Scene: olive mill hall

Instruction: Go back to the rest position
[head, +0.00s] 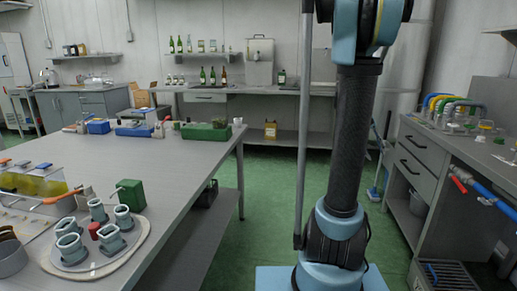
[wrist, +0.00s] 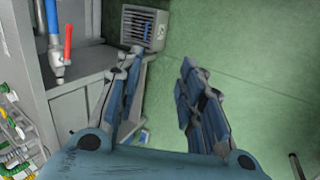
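My gripper (wrist: 160,95) shows in the wrist view, its two blue-padded fingers spread apart with a wide gap. Nothing is between the fingers; green floor and a cabinet edge show behind them. In the head view my arm rises upright from its blue base at the right of centre. Its upper part leaves the top of the picture, and my gripper is not visible there.
A grey table (head: 185,165) with a round board (head: 150,222) of fittings stands left. A drawer bench (head: 425,150) with a red-handled valve (head: 459,184) stands right. A grey louvred box (wrist: 143,27) lies beyond my gripper. Green floor (head: 262,215) is clear between the tables.

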